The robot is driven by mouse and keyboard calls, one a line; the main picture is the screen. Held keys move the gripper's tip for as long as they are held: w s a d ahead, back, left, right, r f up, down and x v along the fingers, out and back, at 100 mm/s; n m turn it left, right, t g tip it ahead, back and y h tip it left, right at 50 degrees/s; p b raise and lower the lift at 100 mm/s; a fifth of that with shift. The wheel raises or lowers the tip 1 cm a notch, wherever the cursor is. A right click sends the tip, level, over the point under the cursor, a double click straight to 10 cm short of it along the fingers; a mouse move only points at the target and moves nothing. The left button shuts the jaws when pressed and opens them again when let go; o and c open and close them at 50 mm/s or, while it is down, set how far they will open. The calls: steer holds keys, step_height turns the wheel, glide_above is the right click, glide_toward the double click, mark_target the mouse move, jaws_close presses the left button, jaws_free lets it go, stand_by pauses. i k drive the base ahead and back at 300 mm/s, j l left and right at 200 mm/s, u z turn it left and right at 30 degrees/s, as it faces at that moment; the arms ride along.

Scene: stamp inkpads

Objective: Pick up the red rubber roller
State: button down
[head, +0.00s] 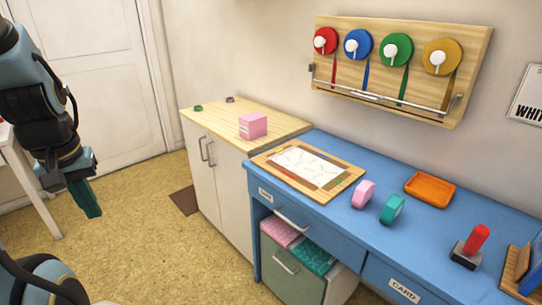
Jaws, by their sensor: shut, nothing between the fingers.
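A red cylinder (477,238), which looks like the red rubber roller, stands tilted on a small dark base (464,258) at the right end of the blue desk (335,222). My gripper (92,213) hangs at the far left, over the floor and well away from the desk. Its teal fingers point down and are shut, with nothing held.
On the desk are a framed white sheet (300,165), a pink roll (363,194), a teal roll (392,209), an orange tray (430,190) and a wooden holder (512,270). A pink box (252,125) sits on the cabinet (205,120). Floor (150,240) before the cabinet is mostly clear.

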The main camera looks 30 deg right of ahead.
mark_target(469, 253)
steer(key=z, duration=1.15)
